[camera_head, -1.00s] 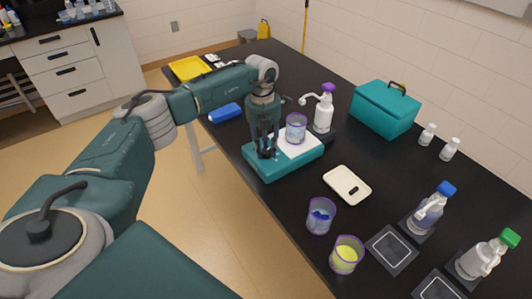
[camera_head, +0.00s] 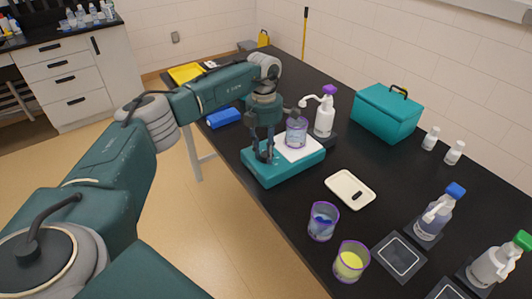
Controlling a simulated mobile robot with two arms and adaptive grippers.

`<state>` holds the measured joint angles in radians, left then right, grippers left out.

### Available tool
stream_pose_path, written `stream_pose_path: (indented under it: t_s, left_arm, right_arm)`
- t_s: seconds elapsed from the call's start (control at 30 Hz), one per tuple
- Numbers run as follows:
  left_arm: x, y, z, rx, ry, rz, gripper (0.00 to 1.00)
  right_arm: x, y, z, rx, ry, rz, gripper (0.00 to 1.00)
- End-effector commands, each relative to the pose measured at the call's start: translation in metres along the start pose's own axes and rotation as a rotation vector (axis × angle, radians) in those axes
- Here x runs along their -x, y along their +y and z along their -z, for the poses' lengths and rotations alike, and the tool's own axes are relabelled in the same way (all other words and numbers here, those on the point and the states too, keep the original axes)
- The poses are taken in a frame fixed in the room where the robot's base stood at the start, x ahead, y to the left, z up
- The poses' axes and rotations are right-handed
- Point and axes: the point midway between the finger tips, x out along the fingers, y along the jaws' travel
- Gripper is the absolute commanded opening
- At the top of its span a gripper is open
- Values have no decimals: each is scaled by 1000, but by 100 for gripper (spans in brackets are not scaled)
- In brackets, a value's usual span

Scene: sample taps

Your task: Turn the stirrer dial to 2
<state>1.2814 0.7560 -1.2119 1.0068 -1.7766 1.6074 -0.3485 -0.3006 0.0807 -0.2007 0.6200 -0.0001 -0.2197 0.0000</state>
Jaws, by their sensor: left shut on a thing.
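The stirrer (camera_head: 284,167) is a teal box with a white top plate (camera_head: 305,153), standing near the left edge of the black bench. A clear beaker with a purple rim (camera_head: 296,133) stands on the plate. My left gripper (camera_head: 263,158) points down at the front left part of the stirrer, beside the plate. Its fingers are shut on the stirrer dial, which they hide. I cannot read the dial's mark or setting. My right gripper is not in view.
A white pump bottle (camera_head: 325,117) stands just behind the stirrer. A white tray (camera_head: 350,189), a beaker of blue (camera_head: 322,222) and a beaker of yellow (camera_head: 350,262) are in front. A teal case (camera_head: 387,113) stands at the back right.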

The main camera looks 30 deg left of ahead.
Motion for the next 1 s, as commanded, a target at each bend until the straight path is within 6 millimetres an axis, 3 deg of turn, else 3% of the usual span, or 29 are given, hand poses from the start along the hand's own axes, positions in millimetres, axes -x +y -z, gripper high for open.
stream_pose_path:
  t_s: [0.57,0.6,0.67,1.0]
  left_arm:
    - [-3,-1,4,-28,14,4,2]
    - [-3,-1,4,-28,14,4,36]
    - [-3,-1,4,-27,13,4,47]
    - [2,0,1,-27,5,0,47]
  right_arm:
    - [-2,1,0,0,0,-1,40]
    - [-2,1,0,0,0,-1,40]
    - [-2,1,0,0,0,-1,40]
    - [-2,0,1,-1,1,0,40]
